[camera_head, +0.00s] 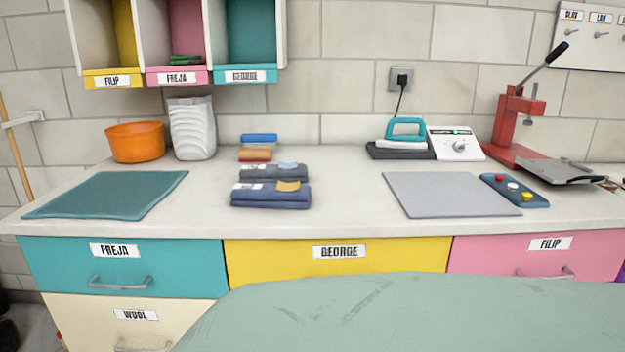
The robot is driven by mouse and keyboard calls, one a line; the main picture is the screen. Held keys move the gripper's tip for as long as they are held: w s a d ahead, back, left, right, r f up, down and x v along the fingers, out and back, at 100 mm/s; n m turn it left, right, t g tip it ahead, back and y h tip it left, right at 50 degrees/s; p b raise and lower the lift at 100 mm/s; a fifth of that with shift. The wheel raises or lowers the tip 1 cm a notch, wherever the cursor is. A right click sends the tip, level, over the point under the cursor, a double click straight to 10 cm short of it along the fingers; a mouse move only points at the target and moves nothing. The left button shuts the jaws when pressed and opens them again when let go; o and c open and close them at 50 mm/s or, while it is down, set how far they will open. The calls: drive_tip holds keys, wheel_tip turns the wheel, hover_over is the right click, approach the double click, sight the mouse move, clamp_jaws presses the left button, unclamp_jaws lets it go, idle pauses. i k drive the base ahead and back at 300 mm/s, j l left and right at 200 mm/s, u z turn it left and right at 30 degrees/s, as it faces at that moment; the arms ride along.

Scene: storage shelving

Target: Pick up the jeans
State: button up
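Two folded denim-like garments lie on the white counter, left of the middle. The front one, the darker blue jeans (262,198), has a tan patch and a pale label on top. Just behind it lies a greyer folded pair (262,176) with a light blue patch and a pale label. I cannot tell from the view whether the two touch. My gripper is not in view, and nothing is seen holding either garment.
A teal mat (105,195) lies left and a grey mat (450,194) right. Small folded cloths (258,147) lie behind the jeans. An orange bucket (137,143), an iron (405,128) and a red press (510,125) stand farther back. A pale green surface (420,315) fills the foreground.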

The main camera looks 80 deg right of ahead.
sight(289, 173)
drive_tip(key=z, duration=2.1)
